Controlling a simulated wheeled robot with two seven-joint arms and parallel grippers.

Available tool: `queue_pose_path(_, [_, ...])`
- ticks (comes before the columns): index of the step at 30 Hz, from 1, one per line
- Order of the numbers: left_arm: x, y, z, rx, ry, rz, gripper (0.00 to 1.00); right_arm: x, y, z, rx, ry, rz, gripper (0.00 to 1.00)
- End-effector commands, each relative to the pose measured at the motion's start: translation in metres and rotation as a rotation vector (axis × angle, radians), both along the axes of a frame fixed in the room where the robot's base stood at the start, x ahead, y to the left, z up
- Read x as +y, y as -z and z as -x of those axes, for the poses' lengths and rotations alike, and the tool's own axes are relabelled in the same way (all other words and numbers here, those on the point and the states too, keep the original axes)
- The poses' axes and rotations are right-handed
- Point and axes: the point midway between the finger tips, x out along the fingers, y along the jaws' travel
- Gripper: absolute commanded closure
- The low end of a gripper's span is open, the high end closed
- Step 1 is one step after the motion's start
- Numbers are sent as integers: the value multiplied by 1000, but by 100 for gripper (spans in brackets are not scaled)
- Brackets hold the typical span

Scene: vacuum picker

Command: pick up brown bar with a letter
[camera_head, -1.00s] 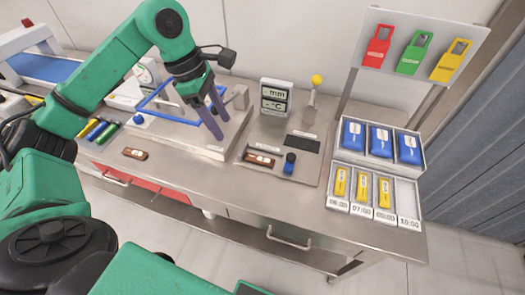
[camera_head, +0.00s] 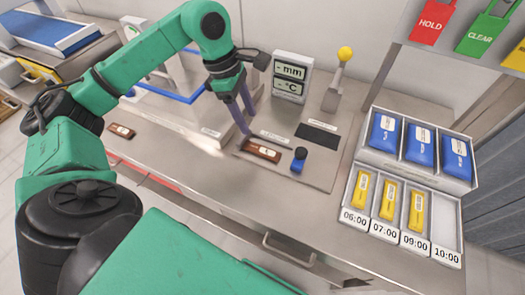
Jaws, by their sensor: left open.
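A brown bar (camera_head: 262,151) with a pale label lies on the grey plate in the middle of the counter. Another brown bar (camera_head: 121,131) with a pale label lies farther left, near the counter's front edge. Any letter on either is too small to read. My left gripper (camera_head: 245,122) points down just behind and left of the bar on the plate. Its purple fingers are open, with nothing seen between them, and appear apart from the bar. My right gripper is not in view.
A display (camera_head: 290,78) and a yellow-balled lever (camera_head: 338,80) stand behind. Trays with blue packs (camera_head: 419,144) and yellow packs (camera_head: 389,201) are at right. The counter's front is clear.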

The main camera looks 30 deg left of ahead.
Motion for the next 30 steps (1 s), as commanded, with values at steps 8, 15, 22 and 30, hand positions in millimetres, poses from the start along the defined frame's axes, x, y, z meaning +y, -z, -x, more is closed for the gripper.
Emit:
queue_pose_path(8, [-15, 52, -3, 2, 1, 0, 41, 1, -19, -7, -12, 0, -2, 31])
queue_pose_path(15, [-27, 90, -7, 5, 0, 2, 41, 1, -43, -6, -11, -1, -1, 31])
queue_pose_path(22, [-30, 105, -8, 0, 1, 0, 41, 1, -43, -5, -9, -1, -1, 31])
queue_pose_path(30, [-29, 105, -8, 0, 0, 0, 100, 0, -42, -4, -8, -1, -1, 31])
